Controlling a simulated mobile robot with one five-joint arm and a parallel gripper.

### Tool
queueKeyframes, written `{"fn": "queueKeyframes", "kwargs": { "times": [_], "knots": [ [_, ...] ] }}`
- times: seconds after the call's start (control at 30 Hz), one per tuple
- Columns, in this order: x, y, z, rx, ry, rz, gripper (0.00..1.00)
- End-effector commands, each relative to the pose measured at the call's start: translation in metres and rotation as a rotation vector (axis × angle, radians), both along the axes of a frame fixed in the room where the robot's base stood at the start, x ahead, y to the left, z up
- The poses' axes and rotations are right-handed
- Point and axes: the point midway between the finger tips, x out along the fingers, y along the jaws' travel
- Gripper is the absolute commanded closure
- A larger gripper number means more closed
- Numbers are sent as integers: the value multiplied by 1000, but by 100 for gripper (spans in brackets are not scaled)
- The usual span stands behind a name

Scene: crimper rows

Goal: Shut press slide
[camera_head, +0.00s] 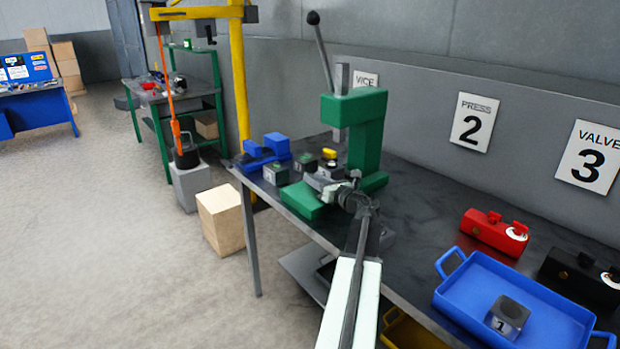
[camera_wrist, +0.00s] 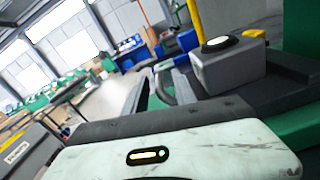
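The green press (camera_head: 366,136) stands on the dark bench, with a long lever with a black knob raised up and to the left. Its green base (camera_head: 302,200) juts out at the front. My gripper (camera_head: 332,188) is at the front of the press, over or against the slide area, and hides much of it. In the wrist view, a grey block (camera_wrist: 230,68) with a round black-and-white top sits beside green press parts (camera_wrist: 303,28). The slide itself is not clearly visible, and I cannot tell how far out it is.
Small dark blocks (camera_head: 276,174) and a blue fixture (camera_head: 266,150) stand left of the press. A red block (camera_head: 494,232), a blue tray (camera_head: 462,290) with a dark block, and a black block (camera_head: 585,278) lie right.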

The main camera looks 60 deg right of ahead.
Motion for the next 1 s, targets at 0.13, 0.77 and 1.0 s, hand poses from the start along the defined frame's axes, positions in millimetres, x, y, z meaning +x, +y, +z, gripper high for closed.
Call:
{"fn": "queueKeyframes", "kwargs": {
  "times": [0.13, 0.77, 1.0],
  "knots": [
    [17, -6, 0, 1, -1, 1, 67],
    [22, -5, 0, 1, -1, 2, 100],
    [22, -5, 0, 1, -1, 3, 100]
  ]
}}
